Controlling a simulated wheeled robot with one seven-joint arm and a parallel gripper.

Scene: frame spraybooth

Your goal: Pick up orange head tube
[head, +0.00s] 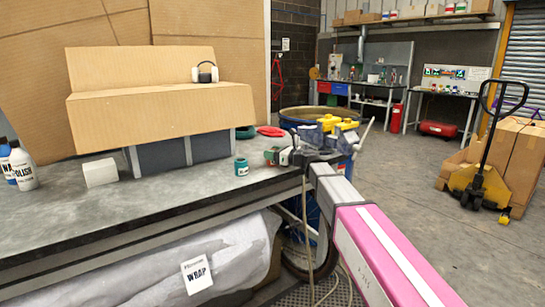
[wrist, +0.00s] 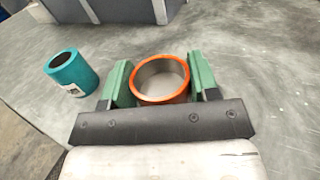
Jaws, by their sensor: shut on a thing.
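The orange head tube (wrist: 161,98) is a short hollow ring with an orange rim. In the wrist view it stands upright between the green fingers of my gripper (wrist: 160,82), which is shut on it. The grey worktop shows just around it, and I cannot tell whether the tube touches the worktop. In the head view my gripper (head: 284,157) is at the right end of the workbench, and the tube is not clearly visible there.
A teal tube (wrist: 71,73) stands left of my gripper; the head view shows it too (head: 241,167). The front worktop (head: 150,205) is clear.

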